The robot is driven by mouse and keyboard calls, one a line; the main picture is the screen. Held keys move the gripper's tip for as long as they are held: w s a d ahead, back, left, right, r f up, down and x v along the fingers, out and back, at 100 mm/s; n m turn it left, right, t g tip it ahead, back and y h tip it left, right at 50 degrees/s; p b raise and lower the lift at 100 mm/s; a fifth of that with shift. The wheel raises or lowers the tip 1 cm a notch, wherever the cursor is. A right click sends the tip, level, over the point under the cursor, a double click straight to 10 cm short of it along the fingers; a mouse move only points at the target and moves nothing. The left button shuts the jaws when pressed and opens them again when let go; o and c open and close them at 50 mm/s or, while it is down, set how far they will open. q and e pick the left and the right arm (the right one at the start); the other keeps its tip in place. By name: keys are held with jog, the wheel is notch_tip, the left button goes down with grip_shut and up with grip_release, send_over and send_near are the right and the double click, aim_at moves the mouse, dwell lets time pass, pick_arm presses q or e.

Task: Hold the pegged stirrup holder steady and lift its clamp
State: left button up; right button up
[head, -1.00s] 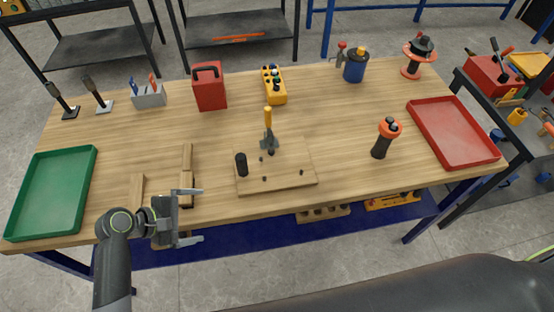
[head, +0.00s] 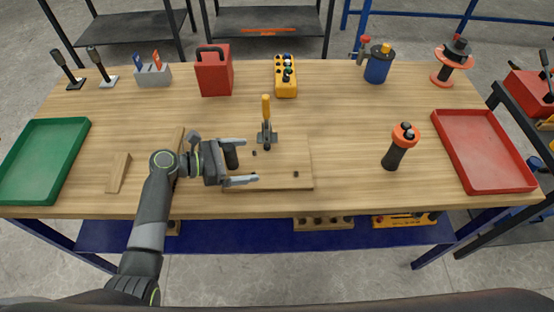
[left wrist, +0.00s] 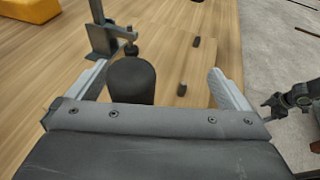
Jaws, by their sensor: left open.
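The stirrup holder is a flat wooden board (head: 285,175) near the table's front edge, with small dark pegs (head: 296,174). A black upright knob (head: 231,155) stands at its left side. The clamp (head: 267,135) stands at the board's back, its yellow handle (head: 266,107) pointing up. My left gripper (head: 248,161) is open at the board's left, its fingers either side of the knob. In the left wrist view the knob (left wrist: 131,82) is between the open fingers (left wrist: 158,70), nearer the left one. The clamp's grey body (left wrist: 103,38) is beyond it.
Wooden blocks (head: 118,173) lie left of the board. A green tray (head: 78,150) is at the far left and a red tray (head: 485,183) at the right. A black and orange tool (head: 398,150) stands right of the board. The table between that tool and the board is clear.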

aim_at(271, 162)
pick_arm(q)
jog(key=b+x, duration=0.2)
jog(key=x, duration=0.2)
jog(key=shift+d+f+b, duration=0.15)
jog(key=shift+f+b, duration=0.1)
jog(key=shift+b, duration=0.05)
jog(key=x, duration=0.2)
jog(key=shift+w+d+p, duration=0.1)
jog(key=shift+d+p, duration=0.2)
jog(key=shift+d, duration=0.05)
jog(key=shift+w+d+f, duration=0.2)
jog(key=shift+d, duration=0.45)
